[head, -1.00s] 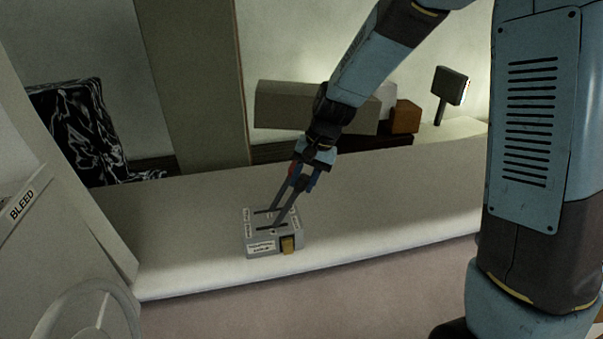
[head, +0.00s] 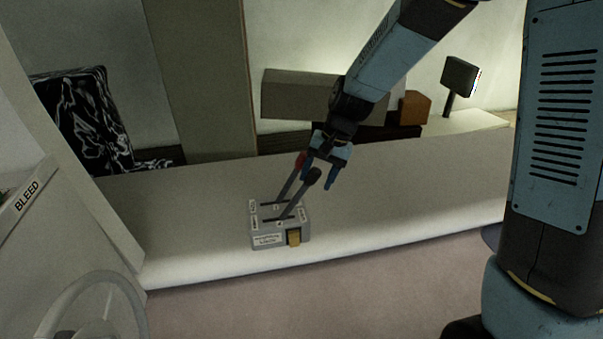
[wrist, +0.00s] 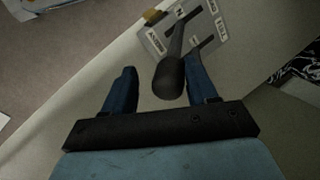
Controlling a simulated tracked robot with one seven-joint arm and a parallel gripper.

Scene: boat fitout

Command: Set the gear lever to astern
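A grey control box (head: 263,240) sits on the pale ledge, with two levers rising from slots and both leaning right. One lever has a black knob (head: 312,176), the other a red knob (head: 300,159) behind it. My gripper (head: 319,176) is open around or just above the black knob; the wrist view shows gaps on both sides (wrist: 163,85). The red knob is partly hidden.
The pale ledge (head: 400,185) is clear to the right of the box. A wheel (head: 90,305) and a panel marked BLEED (head: 27,197) stand at left. Boxes (head: 310,95) and a dark lamp-like fixture (head: 460,76) are behind.

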